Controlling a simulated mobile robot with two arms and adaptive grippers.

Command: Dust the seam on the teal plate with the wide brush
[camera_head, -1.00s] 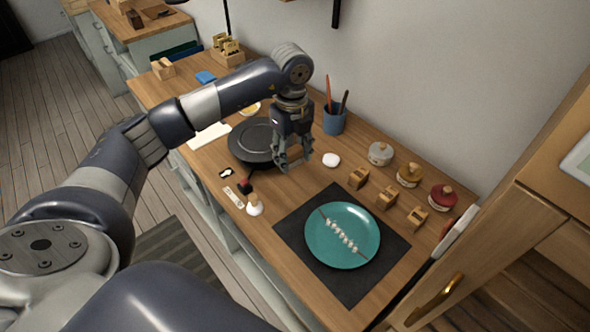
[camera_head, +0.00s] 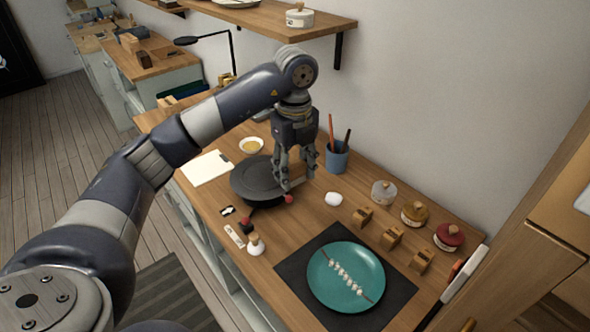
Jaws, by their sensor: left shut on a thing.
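The teal plate (camera_head: 371,264) lies on a dark square mat (camera_head: 394,305) at the front right. A dark seam line crosses it, with a row of whitish blobs (camera_head: 347,278) along its middle. My left gripper (camera_head: 297,187) is above the right edge of a dark round turntable, behind and left of the plate and well apart from it. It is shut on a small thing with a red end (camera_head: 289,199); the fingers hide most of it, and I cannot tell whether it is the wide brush. My right gripper is not in view.
A blue cup (camera_head: 337,160) of tools stands behind. Wooden blocks (camera_head: 391,237) and lidded jars (camera_head: 414,213) line the plate's far right side. A shelf (camera_head: 262,20) hangs above.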

